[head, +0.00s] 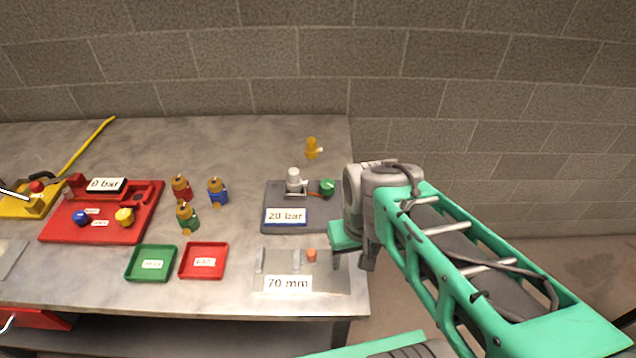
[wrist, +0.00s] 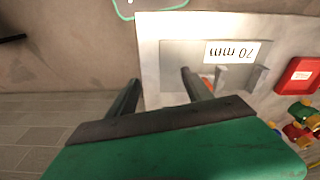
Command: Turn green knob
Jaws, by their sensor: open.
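The green knob (head: 328,187) sits at the upper right of the dark grey plate (head: 272,205) labelled "20 bar", beside a silver fitting (head: 294,180). My gripper (head: 352,261) is at the table's right edge, to the right of and nearer than the knob, apart from it. In the wrist view my gripper (wrist: 158,90) has its two dark fingers spread with nothing held between them. I cannot make out the green knob in the wrist view.
A metal plate (head: 330,283) labelled "70 mm" with an orange piece (head: 311,255) lies in front of the grey plate. Red (head: 204,261) and green (head: 151,263) trays, several small valves and a red "0 bar" panel (head: 152,226) are left. A brick wall stands behind.

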